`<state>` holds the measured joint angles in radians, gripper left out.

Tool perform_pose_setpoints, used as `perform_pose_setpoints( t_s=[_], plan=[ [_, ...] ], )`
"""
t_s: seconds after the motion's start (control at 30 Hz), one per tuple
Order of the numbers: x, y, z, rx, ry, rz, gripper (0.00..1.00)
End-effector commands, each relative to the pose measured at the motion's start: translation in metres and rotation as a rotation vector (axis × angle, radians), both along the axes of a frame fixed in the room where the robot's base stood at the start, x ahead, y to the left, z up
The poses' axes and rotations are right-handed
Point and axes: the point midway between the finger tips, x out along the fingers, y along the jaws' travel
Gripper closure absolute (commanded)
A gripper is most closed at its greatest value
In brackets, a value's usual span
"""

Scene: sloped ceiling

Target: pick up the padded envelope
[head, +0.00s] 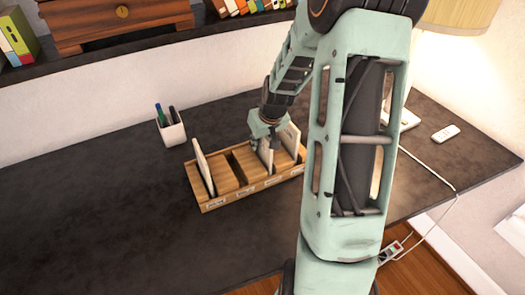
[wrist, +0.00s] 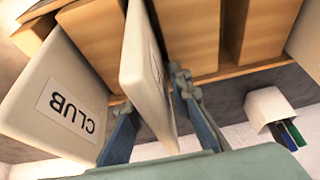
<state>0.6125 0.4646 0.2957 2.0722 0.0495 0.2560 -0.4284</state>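Several pale, flat envelope-like items stand upright in a wooden sorter. In the wrist view, one pale item (wrist: 142,75) stands edge-on between the two fingers of my gripper (wrist: 152,92). The fingers are spread, with one on each side of it; the right finger is very near it, and contact cannot be told. Another pale item with a "CLUB" label (wrist: 68,102) is left of the fingers. In the head view my gripper (head: 267,134) is over the middle pale item (head: 265,154). Which item is the padded envelope cannot be told.
The wooden sorter (head: 229,192) sits on a dark desk (head: 105,210). A third pale item (head: 202,166) stands in its left part. A white pen cup (head: 171,131) is behind it to the left. A white remote-like object (head: 446,133) lies right. The desk's left side is clear.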

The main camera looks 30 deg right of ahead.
Motion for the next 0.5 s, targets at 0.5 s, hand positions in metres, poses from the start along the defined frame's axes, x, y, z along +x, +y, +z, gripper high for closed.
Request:
perform_pose_setpoints(
  t_s=[0.5],
  plan=[
    [0.0001,0.0000,0.0011,0.000,0.000,0.000,1.00]
  ],
)
